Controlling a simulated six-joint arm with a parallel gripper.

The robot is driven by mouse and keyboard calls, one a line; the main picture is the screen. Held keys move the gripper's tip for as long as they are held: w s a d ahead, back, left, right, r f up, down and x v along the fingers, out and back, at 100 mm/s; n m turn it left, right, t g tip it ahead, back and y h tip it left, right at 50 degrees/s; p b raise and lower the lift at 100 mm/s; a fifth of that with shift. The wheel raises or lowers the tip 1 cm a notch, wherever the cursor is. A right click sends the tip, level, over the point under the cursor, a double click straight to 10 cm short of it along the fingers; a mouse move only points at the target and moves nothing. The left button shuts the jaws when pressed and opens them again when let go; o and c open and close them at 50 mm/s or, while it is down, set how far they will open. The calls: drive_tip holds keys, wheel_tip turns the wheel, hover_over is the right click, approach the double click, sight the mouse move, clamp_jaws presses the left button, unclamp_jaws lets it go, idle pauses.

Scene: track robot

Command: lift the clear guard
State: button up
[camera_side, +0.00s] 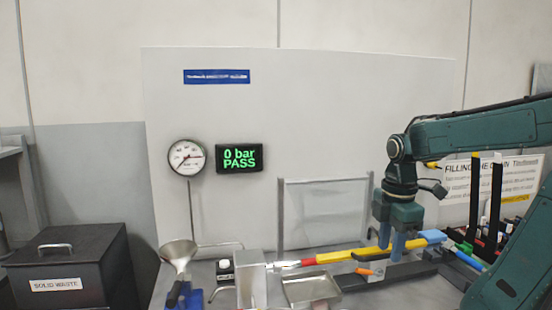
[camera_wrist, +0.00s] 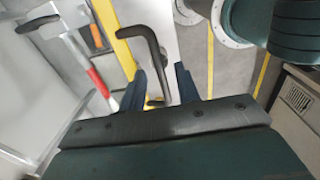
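The clear guard (camera_side: 325,212) is a see-through panel between grey posts. It stands down in front of the white back board in the side view. My gripper (camera_side: 391,252) points down to the right of the guard, by the yellow part of a coloured bar. In the wrist view my gripper (camera_wrist: 163,88) has its two dark blue fingers apart. A black bent handle (camera_wrist: 150,50) shows between them, with gaps visible at its sides. Whether it touches a finger is unclear. A pale framed panel at the left of the wrist view may be the guard.
A red, yellow and blue bar (camera_side: 328,258) runs below the guard. A metal tray (camera_side: 312,290), square metal block (camera_side: 250,280) and funnel (camera_side: 178,252) stand in front. Black uprights (camera_side: 475,200) are at right. A display (camera_side: 239,158) reads 0 bar PASS. A waste bin (camera_side: 70,265) is at left.

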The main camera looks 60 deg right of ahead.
drive_tip(key=shift+c, duration=0.2)
clamp_jaws()
drive_tip(key=shift+r, duration=0.35)
idle(0.6)
drive_tip(key=shift+r+g+y, duration=0.4)
drive_tip(key=shift+r, duration=1.25)
drive_tip(key=shift+o, duration=0.2)
unclamp_jaws()
drive_tip(key=shift+f, duration=0.1)
wheel_tip(320, 180, up, 14)
drive_tip(key=shift+w+d, duration=0.2)
drive_tip(key=shift+w, duration=0.1)
drive_tip(key=shift+f, duration=0.15)
